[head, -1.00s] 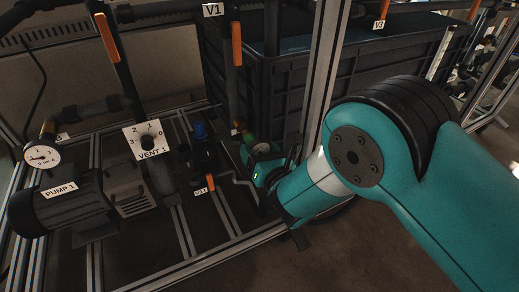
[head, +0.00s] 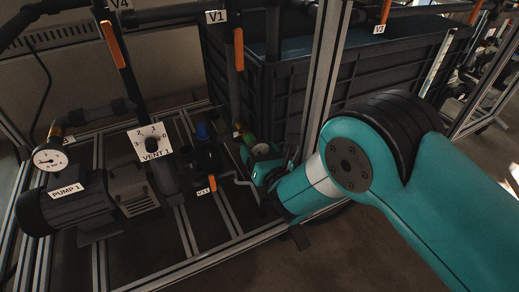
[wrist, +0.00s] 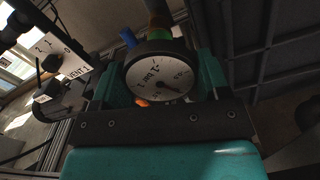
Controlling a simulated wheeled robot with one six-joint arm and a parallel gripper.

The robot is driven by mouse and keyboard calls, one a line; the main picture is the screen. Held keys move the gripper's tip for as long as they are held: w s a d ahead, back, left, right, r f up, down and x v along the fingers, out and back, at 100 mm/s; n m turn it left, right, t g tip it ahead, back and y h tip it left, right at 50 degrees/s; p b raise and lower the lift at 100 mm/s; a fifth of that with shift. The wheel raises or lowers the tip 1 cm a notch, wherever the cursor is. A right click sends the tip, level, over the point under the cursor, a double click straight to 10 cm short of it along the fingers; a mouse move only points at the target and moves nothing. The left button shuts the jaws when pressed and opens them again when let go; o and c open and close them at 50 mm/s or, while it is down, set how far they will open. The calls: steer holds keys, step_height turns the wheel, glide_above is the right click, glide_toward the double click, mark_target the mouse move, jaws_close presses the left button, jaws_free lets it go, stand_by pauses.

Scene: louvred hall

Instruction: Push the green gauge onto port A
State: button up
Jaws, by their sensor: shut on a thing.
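The green gauge (wrist: 158,76) has a round white dial in a dark case, with a green collar at its far end. My gripper (wrist: 161,82) is shut on it, one teal finger on each side. In the head view the gauge (head: 261,150) sits low beside the dark tank, in my gripper (head: 266,168). Its green collar points up and left toward a brass fitting on a vertical pipe (head: 236,95). In the wrist view a brownish pipe (wrist: 156,12) lies beyond the collar. I cannot tell whether collar and fitting touch. No port A label is readable.
The dark tank (head: 285,95) and a metal post (head: 322,80) stand close behind my gripper. A blue-capped valve (head: 203,150) and the VENT 1 dial (head: 152,142) are to its left. Pump 1 (head: 62,205) with another gauge is far left. Floor at the front is open.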

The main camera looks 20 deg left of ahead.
steer(key=shift+w+a+r+p, duration=0.1)
steer(key=shift+w+a+p, duration=0.15)
steer(key=shift+p, duration=0.5)
steer(key=shift+w+a, duration=0.3)
steer(key=shift+a, duration=0.1)
steer(key=o, duration=1.8)
